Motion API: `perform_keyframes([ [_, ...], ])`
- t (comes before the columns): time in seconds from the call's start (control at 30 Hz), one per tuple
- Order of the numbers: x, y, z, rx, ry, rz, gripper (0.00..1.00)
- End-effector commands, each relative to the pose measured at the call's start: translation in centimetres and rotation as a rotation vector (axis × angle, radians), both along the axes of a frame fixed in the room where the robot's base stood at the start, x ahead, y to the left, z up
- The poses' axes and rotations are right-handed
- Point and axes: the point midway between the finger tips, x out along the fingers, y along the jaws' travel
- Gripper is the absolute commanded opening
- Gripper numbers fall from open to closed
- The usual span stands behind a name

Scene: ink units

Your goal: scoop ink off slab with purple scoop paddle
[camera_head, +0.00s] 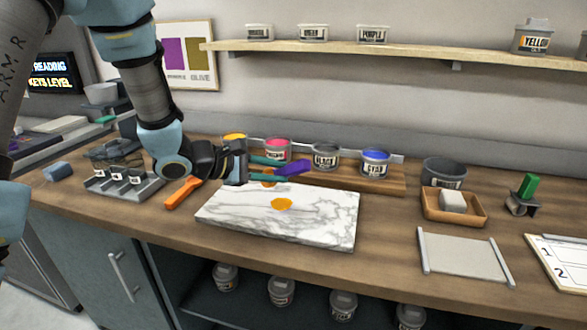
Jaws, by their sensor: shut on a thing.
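The marble slab (325,215) lies flat on the wooden counter, white with grey veins. A yellow-orange blob of ink (282,204) sits near its middle. My gripper (276,167) reaches in from the left above the slab's back edge, with its fingers pointing right. It is shut on the purple scoop paddle (293,169), whose purple part sticks out to the right, above the slab. A second orange patch (268,183) shows just below the fingers; I cannot tell whether it is on the slab or on the paddle. The grip itself is partly hidden.
Ink tins, pink (277,149), black (325,156) and blue (375,161), stand on a board behind the slab. An orange tool (183,192) lies left of the slab. A wooden tray (430,209) with a pale block and a grey plate (463,257) are at right.

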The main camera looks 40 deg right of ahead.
Motion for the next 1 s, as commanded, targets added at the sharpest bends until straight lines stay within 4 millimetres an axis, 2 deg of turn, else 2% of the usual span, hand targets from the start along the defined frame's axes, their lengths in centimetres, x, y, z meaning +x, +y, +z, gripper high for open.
perform_keyframes([
  [0.1,-2.4,-1.6,1.0,-0.014,0.008,-0.072,0.00],
  [0.27,-3.6,-2.3,1.4,-0.019,0.015,-0.108,0.00],
  [0.47,-3.3,-2.3,0.4,-0.018,0.018,-0.108,0.00],
  [0.87,-1.7,-2.2,-4.1,-0.020,0.016,-0.106,0.00],
  [1.0,-1.2,-2.2,-4.6,-0.020,0.015,-0.106,0.00],
])
